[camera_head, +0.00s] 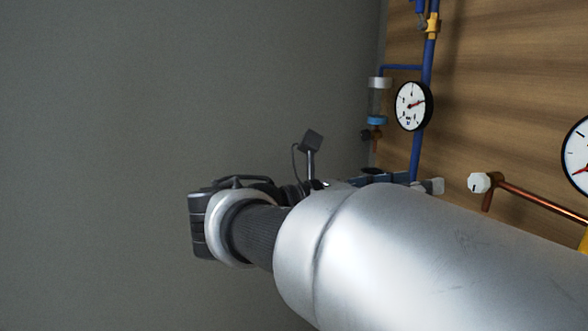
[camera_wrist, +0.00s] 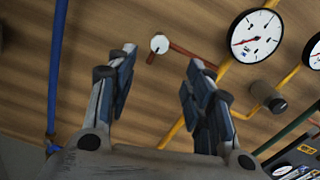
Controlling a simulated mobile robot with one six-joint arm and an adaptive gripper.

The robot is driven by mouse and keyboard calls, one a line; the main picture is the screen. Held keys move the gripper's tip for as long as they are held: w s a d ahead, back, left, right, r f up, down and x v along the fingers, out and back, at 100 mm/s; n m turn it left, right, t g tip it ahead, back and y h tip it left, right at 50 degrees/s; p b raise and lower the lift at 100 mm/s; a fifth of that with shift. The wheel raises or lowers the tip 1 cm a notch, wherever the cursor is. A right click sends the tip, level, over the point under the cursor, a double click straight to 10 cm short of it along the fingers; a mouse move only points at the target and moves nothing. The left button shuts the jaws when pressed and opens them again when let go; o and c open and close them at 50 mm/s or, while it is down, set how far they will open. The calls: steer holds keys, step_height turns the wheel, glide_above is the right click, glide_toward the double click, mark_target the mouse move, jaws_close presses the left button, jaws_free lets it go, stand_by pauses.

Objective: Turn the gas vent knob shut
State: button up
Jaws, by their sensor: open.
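A white knob (camera_head: 479,182) sits on the end of a copper pipe (camera_head: 540,202) at the right in the head view. It is the only knob of this kind that I see, and I cannot read a label on it. In the wrist view the white knob (camera_wrist: 159,44) shows between and beyond my open fingertips. My gripper (camera_wrist: 161,62) is open and empty, apart from the knob. In the head view my gripper (camera_head: 425,184) is mostly hidden behind my arm, with a fingertip a little left of the knob.
A wooden panel (camera_wrist: 90,55) carries blue pipes (camera_head: 428,65), yellow pipes (camera_wrist: 172,133) and a round gauge (camera_head: 413,106). A larger gauge (camera_wrist: 256,36) is right of the knob. A dark cylindrical fitting (camera_wrist: 267,96) stands below it. A control box (camera_wrist: 298,160) is at lower right.

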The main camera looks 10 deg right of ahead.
mark_target(475, 182)
steer(key=d, duration=0.8)
steer(key=w+d+b, duration=0.1)
steer(key=d, duration=0.3)
steer(key=shift+d, duration=0.15)
steer(key=shift+c, duration=0.4)
steer(key=c, duration=1)
